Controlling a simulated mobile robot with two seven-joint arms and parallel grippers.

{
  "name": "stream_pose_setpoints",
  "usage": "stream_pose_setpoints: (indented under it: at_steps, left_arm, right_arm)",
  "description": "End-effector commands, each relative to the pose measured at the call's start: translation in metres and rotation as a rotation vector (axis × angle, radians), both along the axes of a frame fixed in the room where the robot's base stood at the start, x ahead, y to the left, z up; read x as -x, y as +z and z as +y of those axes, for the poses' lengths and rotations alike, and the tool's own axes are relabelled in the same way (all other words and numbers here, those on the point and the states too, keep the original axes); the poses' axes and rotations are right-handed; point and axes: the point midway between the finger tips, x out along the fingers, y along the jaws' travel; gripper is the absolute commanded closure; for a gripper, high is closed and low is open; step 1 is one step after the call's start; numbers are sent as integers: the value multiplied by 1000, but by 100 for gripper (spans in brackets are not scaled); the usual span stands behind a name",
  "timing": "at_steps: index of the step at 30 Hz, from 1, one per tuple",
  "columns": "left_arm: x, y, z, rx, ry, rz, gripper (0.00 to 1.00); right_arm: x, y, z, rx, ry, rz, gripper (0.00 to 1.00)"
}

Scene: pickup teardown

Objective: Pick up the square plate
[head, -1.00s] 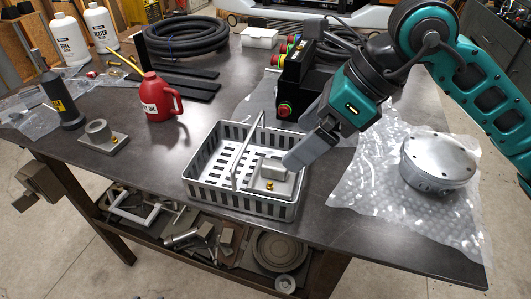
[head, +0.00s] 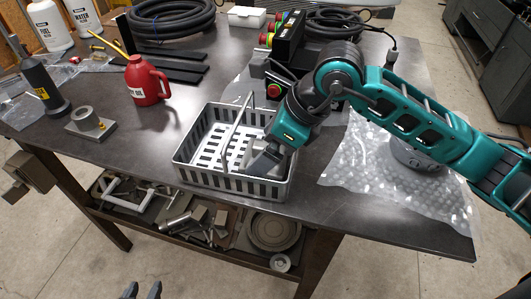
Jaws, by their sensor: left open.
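A grey square plate with a round collar on top (head: 90,123) lies flat on the dark table at the left. A grey slotted basket (head: 190,172) with a raised handle stands near the table's front edge. My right gripper (head: 262,163) reaches down into the basket. Its fingers cover most of a grey part (head: 238,152) in there, and I cannot tell whether it grips it. My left gripper (head: 142,291) shows only as two dark fingertips at the bottom edge, apart and empty, well below and in front of the table.
A red oil can (head: 145,82) and a dark bottle (head: 45,92) stand near the square plate. Bubble wrap (head: 350,170) with a round metal part lies at the right, partly behind my arm. The lower shelf holds several metal parts.

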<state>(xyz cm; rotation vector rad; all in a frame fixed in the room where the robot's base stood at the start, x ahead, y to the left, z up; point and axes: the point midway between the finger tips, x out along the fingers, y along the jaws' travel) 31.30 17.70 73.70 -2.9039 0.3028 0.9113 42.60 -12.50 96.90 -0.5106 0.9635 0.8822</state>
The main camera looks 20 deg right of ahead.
Motion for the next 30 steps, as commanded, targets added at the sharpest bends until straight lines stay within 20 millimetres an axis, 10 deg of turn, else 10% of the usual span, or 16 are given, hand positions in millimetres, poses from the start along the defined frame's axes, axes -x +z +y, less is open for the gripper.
stream_pose_setpoints:
  at_steps: [9, 30]
  left_arm:
    - [-2, 1, 0, 0, -1, -5, 57]
    - [-4, 2, 0, 1, 0, -9, 57]
  right_arm:
    - [-2, -7, 4, 0, 0, -2, 0]
    - [-3, -6, 3, -1, 0, -4, 54]
